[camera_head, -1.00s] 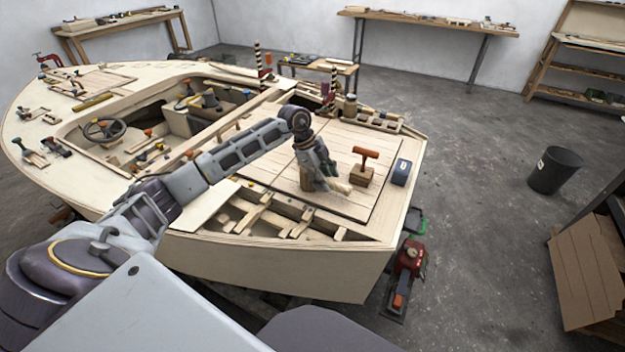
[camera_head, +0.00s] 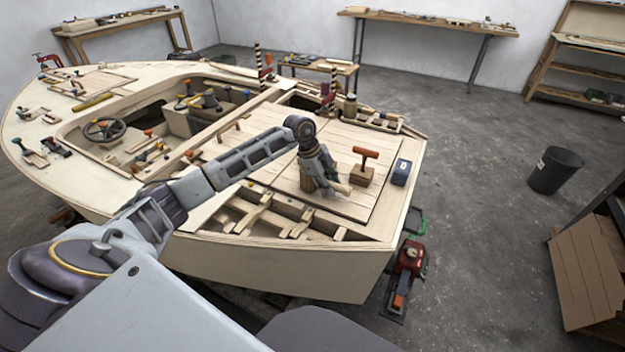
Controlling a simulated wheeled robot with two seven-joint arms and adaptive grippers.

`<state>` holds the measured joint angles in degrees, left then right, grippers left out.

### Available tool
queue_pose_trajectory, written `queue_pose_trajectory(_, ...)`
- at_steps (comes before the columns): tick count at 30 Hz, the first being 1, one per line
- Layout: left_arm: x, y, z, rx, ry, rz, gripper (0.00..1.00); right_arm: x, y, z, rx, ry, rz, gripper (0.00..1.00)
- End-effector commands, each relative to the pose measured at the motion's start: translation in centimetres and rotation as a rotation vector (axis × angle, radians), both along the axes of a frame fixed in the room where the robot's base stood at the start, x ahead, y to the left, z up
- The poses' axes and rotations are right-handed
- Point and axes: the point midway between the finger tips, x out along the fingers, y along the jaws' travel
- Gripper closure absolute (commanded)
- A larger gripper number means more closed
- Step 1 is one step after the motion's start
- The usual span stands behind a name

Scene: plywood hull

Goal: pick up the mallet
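The mallet (camera_head: 307,184) lies on the slatted deck at the boat's near right end. Its brown cylindrical head shows left of my gripper, and the pale end of its handle (camera_head: 343,188) sticks out to the right. My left gripper (camera_head: 331,180) points down over the handle, between the head and the handle's end. The fingers hide the middle of the handle. I cannot tell whether they are open or closed around it. My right gripper is not in view.
A wooden block with an orange T-shaped handle (camera_head: 365,154) stands just right of the mallet. Open framing (camera_head: 268,217) lies in front of the deck. Bare deck lies behind the gripper.

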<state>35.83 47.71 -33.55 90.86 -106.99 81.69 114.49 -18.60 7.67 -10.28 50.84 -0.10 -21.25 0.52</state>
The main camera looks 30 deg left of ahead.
Motion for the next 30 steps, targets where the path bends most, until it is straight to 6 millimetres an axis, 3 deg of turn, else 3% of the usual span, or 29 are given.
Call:
queue_pose_trajectory(1, 0.0, 0.0, 0.0, 0.0, 0.0, 0.0, 0.8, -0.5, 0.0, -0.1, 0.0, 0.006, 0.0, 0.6)
queue_pose_trajectory(6, 0.0, 0.0, 0.0, 0.0, 0.0, 0.0, 1.0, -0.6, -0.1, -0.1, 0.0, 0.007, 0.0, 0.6)
queue_pose_trajectory(20, 0.1, 0.0, 0.7, 0.0, -0.003, 0.0, 1.0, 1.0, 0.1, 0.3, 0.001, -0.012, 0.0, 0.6)
queue_pose_trajectory(30, 0.1, 0.1, 4.7, 0.0, -0.006, 0.0, 1.0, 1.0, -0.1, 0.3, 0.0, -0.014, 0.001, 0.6)
